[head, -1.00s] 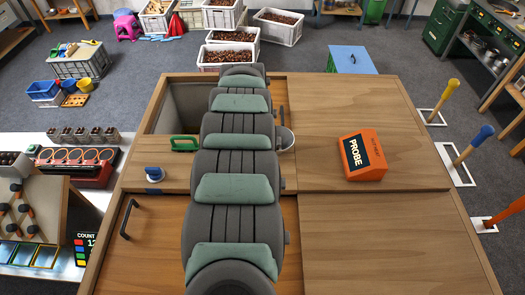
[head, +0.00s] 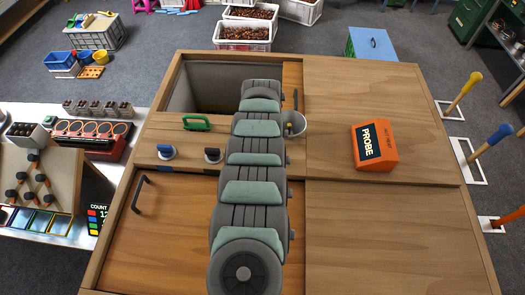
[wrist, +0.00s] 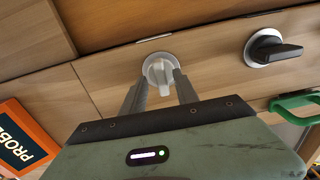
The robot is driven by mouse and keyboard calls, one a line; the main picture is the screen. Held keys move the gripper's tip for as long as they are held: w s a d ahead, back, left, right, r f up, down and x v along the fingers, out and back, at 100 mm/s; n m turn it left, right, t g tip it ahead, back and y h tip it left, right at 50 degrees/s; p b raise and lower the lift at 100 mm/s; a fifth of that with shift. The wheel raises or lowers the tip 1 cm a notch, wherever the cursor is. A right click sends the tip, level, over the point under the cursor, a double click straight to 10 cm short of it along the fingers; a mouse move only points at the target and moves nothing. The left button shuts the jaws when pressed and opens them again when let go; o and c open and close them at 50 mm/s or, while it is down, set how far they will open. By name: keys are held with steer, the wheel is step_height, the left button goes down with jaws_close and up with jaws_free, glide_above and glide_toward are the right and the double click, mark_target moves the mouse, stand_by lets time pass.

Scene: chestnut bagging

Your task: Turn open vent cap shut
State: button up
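A white round cap (wrist: 162,70) with a raised grip bar sits on the wooden panel in the wrist view. My gripper (wrist: 163,78) is over it, its two fingers on either side of the bar with gaps that look clear. The bar points roughly toward my palm. A black cap (wrist: 273,49) on a white ring lies to the right, its bar roughly sideways; the head view shows it left of my arm (head: 213,155). A blue cap (head: 165,152) on a white ring is farther left. In the head view, my arm hides my fingers. No label shows which is the vent cap.
A green handle (head: 197,123) stands near the open bin (head: 215,87). An orange PROBE box (head: 374,146) rests on the right of the wooden top. A dark bar handle (head: 139,194) is at front left. The right front panel (head: 390,230) is clear.

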steer(key=shift+f, duration=0.65)
steer(key=shift+a, duration=0.1)
jaws_close()
